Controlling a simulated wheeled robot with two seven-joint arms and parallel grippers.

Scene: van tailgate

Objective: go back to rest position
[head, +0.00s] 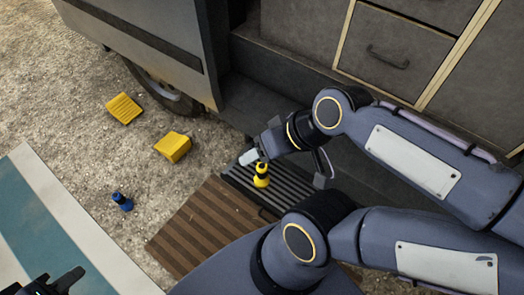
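My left gripper (60,280) is at the bottom left corner. Its dark fingertips look apart, with nothing seen between them; the rest is cut off by the frame edge. My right arm reaches in from the right, and my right gripper (290,160) hangs over the dark ribbed step by the van.
Two yellow blocks (124,108) (173,147) lie on the gravel near the van wheel (160,92). A small blue object (122,201) stands left of a brown slatted platform (205,225). A striped mat (50,220) lies at left. Van drawers (390,58) border the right arm.

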